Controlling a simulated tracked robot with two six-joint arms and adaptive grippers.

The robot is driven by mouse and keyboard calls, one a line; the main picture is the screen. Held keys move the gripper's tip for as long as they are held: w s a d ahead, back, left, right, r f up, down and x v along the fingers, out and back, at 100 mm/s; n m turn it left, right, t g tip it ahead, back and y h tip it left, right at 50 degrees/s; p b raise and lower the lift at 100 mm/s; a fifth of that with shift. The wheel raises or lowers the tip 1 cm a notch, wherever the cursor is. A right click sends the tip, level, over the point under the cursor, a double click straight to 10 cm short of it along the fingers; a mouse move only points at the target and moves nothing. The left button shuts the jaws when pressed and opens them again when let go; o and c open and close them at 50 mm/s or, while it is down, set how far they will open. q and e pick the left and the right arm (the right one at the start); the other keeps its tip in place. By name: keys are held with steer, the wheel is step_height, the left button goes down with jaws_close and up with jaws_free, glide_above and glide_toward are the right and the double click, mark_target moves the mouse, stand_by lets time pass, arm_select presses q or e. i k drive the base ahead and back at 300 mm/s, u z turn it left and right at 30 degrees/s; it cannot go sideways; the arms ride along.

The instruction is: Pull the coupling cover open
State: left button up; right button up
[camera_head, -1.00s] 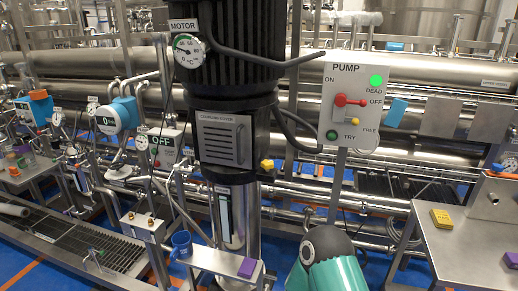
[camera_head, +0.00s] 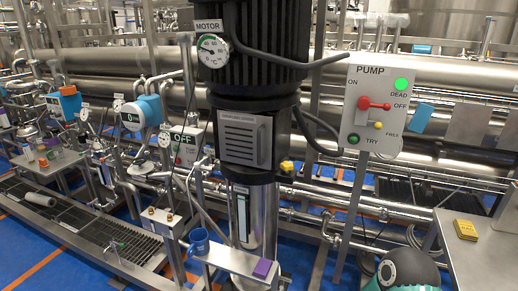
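The coupling cover (camera_head: 240,139) is a grey louvred plate with a handle on its right side. It sits flat on the front of the black pump body, below the motor (camera_head: 262,40). Its printed label is along the top edge. It looks shut. Neither of my grippers shows. Only a teal and black part of my arm (camera_head: 405,268) shows at the bottom right, well apart from the cover.
A pump panel (camera_head: 375,108) with a red handle and lit green lamp stands right of the cover. A yellow knob (camera_head: 287,166) is just right of it. A blue mug (camera_head: 199,240) and purple block (camera_head: 262,268) are below. A steel table (camera_head: 480,250) is at right.

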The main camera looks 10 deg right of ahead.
mark_target(244, 139)
steer(key=z, duration=0.05)
steer(key=i, duration=1)
steer(key=u, duration=0.05)
